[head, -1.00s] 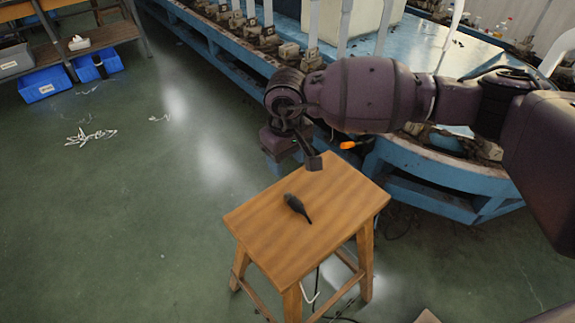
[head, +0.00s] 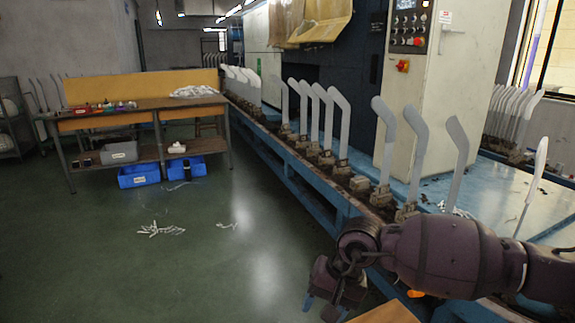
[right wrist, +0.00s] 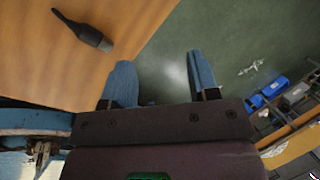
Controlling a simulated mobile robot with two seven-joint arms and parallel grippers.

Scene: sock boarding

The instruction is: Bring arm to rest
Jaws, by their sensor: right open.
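My right arm comes in from the right in the head view, and its right gripper (head: 322,307) is low in the picture, beside the blue machine bench. In the right wrist view the two blue fingers of the right gripper (right wrist: 162,72) stand wide apart with nothing between them. Below it are the edge of a wooden stool (right wrist: 30,70) and green floor. A dark bulb-handled tool (right wrist: 84,30) lies on the stool top, apart from the fingers. Only a corner of the stool shows in the head view (head: 388,313). My left gripper is not in view.
The blue bench (head: 290,162) carries a row of upright grey sock boards (head: 328,118). A work table (head: 150,108) with blue bins (head: 138,174) stands at the back left. White scraps (head: 160,229) lie on the green floor, which is otherwise mostly clear at the left.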

